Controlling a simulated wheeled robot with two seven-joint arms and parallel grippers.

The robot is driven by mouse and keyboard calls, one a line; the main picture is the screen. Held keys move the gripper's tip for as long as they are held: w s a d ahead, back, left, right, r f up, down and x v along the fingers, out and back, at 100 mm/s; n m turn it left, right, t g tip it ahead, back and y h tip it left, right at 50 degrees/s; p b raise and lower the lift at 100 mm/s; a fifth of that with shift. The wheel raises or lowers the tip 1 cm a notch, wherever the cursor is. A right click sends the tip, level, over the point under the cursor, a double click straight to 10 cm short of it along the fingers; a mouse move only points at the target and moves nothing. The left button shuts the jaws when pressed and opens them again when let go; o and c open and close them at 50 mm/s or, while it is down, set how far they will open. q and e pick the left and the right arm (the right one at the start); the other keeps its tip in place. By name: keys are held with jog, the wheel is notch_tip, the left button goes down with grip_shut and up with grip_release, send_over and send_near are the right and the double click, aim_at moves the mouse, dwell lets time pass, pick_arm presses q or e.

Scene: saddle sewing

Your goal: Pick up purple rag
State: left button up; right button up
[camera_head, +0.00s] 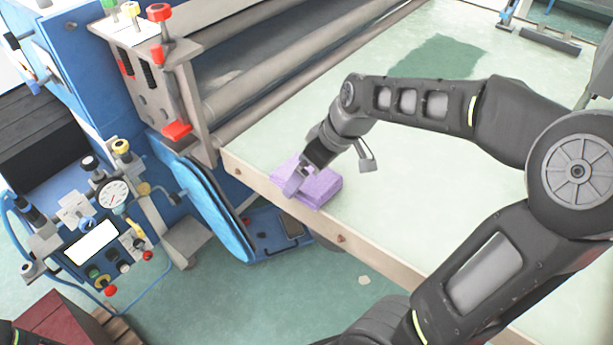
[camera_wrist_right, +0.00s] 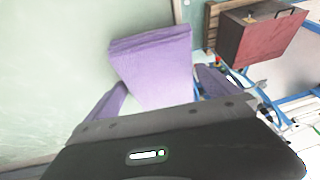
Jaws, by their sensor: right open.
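The purple rag (camera_head: 322,188) is a folded, block-like stack on the pale green tabletop, close to its wooden front edge. It also shows in the right wrist view (camera_wrist_right: 153,65), where its near part reaches down between the two fingers. My right gripper (camera_head: 301,176) comes in from the right and is at the rag's left side, pointing down. In the wrist view the right gripper (camera_wrist_right: 160,98) is open, with one purplish finger on each side of the rag. I cannot tell whether the fingers touch it. My left gripper is out of view.
The table (camera_head: 440,160) has a wooden rim and is clear around the rag, with a darker green patch (camera_head: 440,62) farther back. A blue roller machine (camera_head: 165,100) stands left of it. A gauge panel (camera_head: 100,225) is at lower left. A dark red box (camera_wrist_right: 262,38) shows in the wrist view.

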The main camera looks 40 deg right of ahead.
jog(key=shift+c, duration=0.4)
jog(key=c, duration=1.2)
jog(key=shift+o, duration=0.2)
jog(key=shift+r, duration=0.15)
notch_tip(320, 180, up, 10)
jog(key=shift+b, duration=0.4)
